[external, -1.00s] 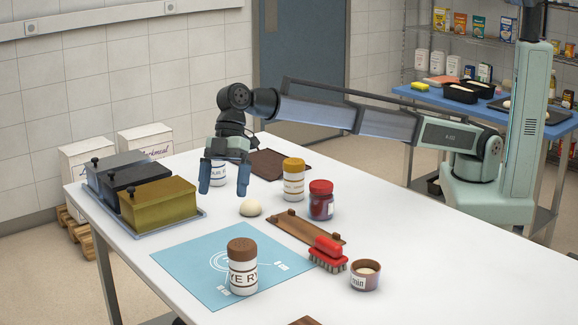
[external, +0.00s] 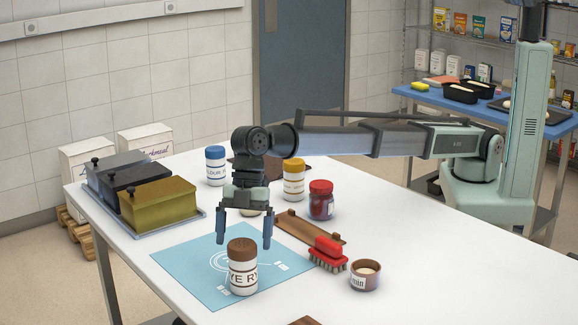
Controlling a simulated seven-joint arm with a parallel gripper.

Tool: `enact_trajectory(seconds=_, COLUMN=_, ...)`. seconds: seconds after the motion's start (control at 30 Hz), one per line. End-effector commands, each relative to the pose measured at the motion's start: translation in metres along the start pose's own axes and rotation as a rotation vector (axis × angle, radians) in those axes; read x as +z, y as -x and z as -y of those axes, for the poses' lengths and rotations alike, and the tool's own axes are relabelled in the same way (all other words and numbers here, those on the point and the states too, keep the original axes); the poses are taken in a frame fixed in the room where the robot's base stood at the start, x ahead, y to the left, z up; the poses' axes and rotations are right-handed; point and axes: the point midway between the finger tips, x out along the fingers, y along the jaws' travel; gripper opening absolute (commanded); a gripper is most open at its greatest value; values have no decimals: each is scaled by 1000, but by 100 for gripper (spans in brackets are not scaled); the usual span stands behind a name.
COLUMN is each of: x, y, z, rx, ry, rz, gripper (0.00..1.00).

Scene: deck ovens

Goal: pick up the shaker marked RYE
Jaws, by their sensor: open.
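The shaker marked RYE (external: 243,276) is a white cylinder with a brown lid. It stands upright on the blue mat (external: 185,260), near the mat's front edge. My gripper (external: 243,243) points down with its two blue fingers spread wide and nothing between them. In the picture the fingertips are just above and to either side of the brown lid. I cannot tell from this one view how far behind or above the shaker they are.
Behind stand a blue-lidded shaker (external: 215,166), a yellow-lidded shaker (external: 293,180) and a red-lidded jar (external: 321,200). A red brush (external: 328,254) and a small cup (external: 365,275) are to the right. Lidded tins (external: 160,205) stand on a tray at left.

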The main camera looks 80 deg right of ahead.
Motion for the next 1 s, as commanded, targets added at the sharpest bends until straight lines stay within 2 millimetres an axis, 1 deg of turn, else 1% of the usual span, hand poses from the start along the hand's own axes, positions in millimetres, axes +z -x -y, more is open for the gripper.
enact_trajectory(seconds=0.03, x=0, y=-6, z=0, rx=0, ry=0, rz=1, gripper=99)
enact_trajectory(seconds=0.27, x=0, y=-16, z=0, rx=1, ry=-1, rz=-1, gripper=99)
enact_trajectory(seconds=0.37, x=0, y=-26, z=1, rx=0, ry=-1, rz=0, gripper=99)
enact_trajectory(seconds=0.5, x=1, y=-45, z=2, rx=0, ry=-1, rz=0, gripper=99)
enact_trajectory(seconds=0.63, x=1, y=-59, z=2, rx=0, ry=-1, rz=0, gripper=99)
enact_trajectory(seconds=0.73, x=1, y=-62, z=2, rx=1, ry=-1, rz=-1, gripper=99)
enact_trajectory(seconds=0.9, x=1, y=-62, z=2, rx=1, ry=-1, rz=-1, gripper=98)
enact_trajectory(seconds=1.0, x=1, y=-62, z=2, rx=1, ry=-1, rz=-1, gripper=89)
